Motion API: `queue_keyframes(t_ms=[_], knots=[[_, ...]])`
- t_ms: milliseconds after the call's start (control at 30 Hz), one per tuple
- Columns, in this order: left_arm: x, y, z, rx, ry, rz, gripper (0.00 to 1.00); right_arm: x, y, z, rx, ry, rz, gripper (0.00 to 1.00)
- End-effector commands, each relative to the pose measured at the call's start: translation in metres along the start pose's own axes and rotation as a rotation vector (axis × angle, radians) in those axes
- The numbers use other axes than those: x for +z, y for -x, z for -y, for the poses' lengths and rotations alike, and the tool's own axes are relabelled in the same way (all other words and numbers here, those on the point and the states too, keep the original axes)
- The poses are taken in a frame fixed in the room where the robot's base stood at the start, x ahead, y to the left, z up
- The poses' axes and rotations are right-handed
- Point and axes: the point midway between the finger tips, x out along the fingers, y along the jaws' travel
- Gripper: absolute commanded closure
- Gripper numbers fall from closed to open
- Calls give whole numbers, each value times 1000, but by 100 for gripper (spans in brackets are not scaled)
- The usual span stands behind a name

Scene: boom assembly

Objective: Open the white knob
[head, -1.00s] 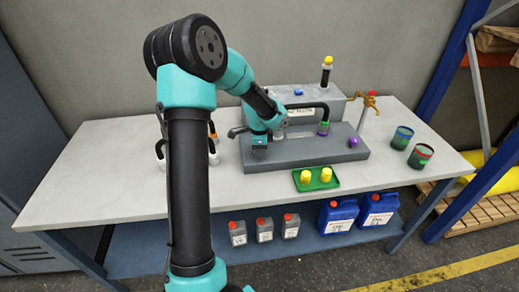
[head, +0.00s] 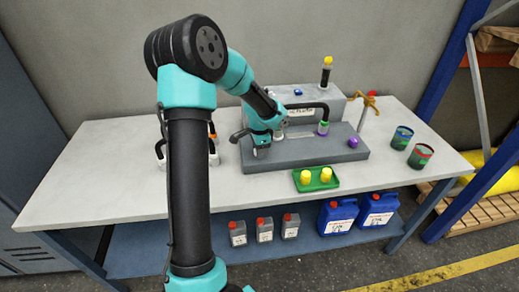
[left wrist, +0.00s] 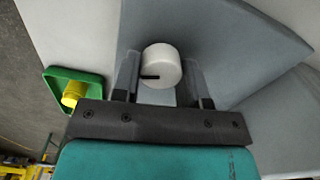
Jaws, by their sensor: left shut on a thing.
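The white knob (left wrist: 161,66) has a dark mark line on its face, which points to the left in the left wrist view. My left gripper (left wrist: 158,82) has one finger on each side of the knob and is shut on it. In the head view the left gripper (head: 268,144) is at the left part of the grey base (head: 310,157). The knob (head: 279,135) is mostly hidden behind the gripper there. My right gripper is not in view.
A green tray (head: 316,187) with two yellow pieces lies in front of the base. A grey box (head: 325,99) stands behind. A purple knob (head: 353,142) and a golden fitting on a post (head: 364,118) are to the right, with two dark cups (head: 420,155) beyond.

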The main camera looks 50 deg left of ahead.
Motion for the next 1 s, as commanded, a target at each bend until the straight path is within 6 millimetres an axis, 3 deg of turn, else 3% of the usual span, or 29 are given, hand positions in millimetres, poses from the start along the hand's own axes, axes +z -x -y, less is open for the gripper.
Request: queue_keyframes(t_ms=[500,1000], knots=[[0,0,1,1,344,7,84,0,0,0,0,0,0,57],[1,0,1,1,391,9,84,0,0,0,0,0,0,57]])
